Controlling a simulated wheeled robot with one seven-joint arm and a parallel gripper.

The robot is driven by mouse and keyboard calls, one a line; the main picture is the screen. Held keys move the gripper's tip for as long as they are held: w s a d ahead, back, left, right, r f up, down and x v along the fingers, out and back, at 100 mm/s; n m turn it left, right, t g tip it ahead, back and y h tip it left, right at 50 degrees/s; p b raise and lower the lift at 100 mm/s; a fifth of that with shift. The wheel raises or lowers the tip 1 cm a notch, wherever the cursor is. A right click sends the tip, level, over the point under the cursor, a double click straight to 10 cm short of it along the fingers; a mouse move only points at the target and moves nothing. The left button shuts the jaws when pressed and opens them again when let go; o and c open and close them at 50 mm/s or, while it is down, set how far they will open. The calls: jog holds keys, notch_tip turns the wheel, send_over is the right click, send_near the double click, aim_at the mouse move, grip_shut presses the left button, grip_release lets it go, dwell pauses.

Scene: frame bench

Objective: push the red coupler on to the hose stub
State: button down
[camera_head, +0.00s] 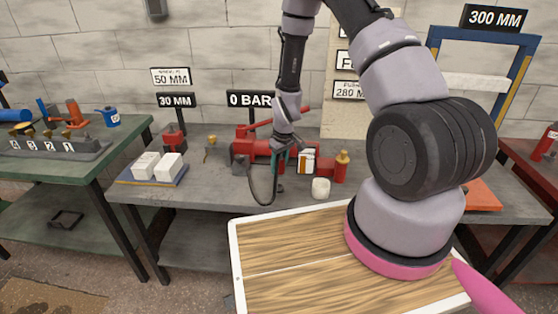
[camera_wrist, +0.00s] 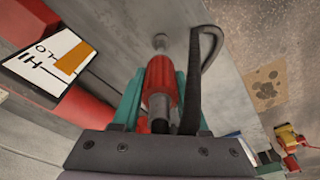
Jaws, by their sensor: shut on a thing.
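My gripper (camera_wrist: 155,90) has its teal fingers shut on the red coupler (camera_wrist: 161,78), a ribbed red sleeve with a grey end facing the wrist camera. Just past the coupler's far end is a small grey round-ended piece (camera_wrist: 160,40), likely the hose stub; I cannot tell whether the two touch. A black hose (camera_wrist: 194,72) runs close beside the right finger and bends back at the top. In the head view my gripper (camera_head: 281,160) is low over the bench by the red pump (camera_head: 246,148); the hose loop (camera_head: 252,188) hangs there. The coupler cannot be made out there.
The grey bench (camera_head: 215,190) holds white blocks (camera_head: 158,165) on a tray at left, a white cylinder (camera_head: 320,188) and a brass-topped red fitting (camera_head: 341,165) right of the gripper. A label plate (camera_wrist: 50,60) stands left of the fingers in the wrist view.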

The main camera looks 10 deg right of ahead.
aim_at(282, 160)
jog(key=shift+f, duration=1.4)
jog(key=shift+f, duration=2)
jog(key=shift+c, duration=1.8)
grip_release()
jog(key=r, duration=0.3)
jog(key=s+r, duration=0.1)
jog(key=r, duration=0.6)
jog(key=shift+s+d+r, duration=0.25)
jog(key=shift+d+r, duration=0.1)
